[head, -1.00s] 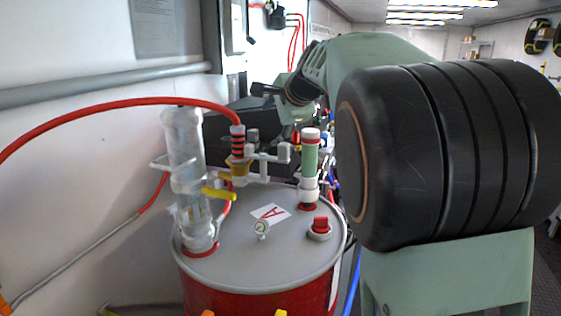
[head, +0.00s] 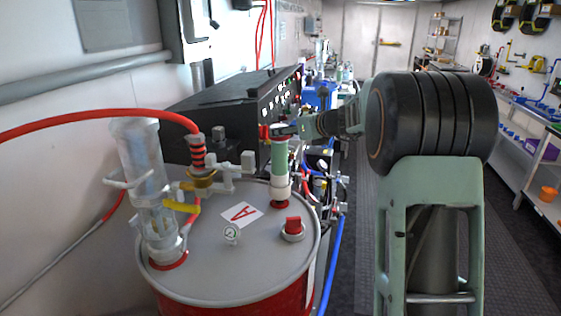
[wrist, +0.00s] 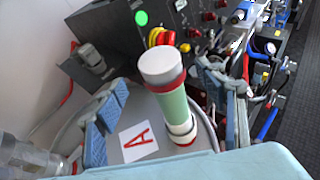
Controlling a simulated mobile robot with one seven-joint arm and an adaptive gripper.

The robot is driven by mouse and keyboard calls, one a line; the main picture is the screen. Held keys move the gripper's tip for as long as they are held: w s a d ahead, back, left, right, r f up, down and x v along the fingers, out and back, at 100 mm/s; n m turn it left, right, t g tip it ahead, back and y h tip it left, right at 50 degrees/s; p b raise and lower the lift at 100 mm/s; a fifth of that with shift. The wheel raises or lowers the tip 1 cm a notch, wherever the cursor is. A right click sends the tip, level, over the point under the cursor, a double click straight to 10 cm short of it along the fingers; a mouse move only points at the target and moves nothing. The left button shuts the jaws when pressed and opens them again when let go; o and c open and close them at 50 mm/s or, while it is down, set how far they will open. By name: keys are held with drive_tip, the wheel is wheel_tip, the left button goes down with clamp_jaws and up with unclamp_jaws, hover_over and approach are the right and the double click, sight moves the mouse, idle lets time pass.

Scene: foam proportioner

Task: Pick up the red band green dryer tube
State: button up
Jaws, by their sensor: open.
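The green dryer tube (head: 280,157) stands upright on the grey lid of a red drum (head: 234,265). In the wrist view, the tube (wrist: 175,105) shows a white cap, a red band under it, a green body and a white lower collar. Gaps show on both sides. I cannot tell how deep the tube sits between the fingers.
A brass fitting (head: 200,180), a gauge (head: 231,234) and a red-capped port (head: 293,229) are nearby. A black control box (head: 230,105) stands behind.

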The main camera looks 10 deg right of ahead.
drive_tip(key=shift+p+x, duration=0.8)
drive_tip(key=shift+x, duration=2.55)
drive_tip(key=shift+d, duration=0.1)
drive_tip(key=shift+c, duration=0.7)
clamp_jaws()
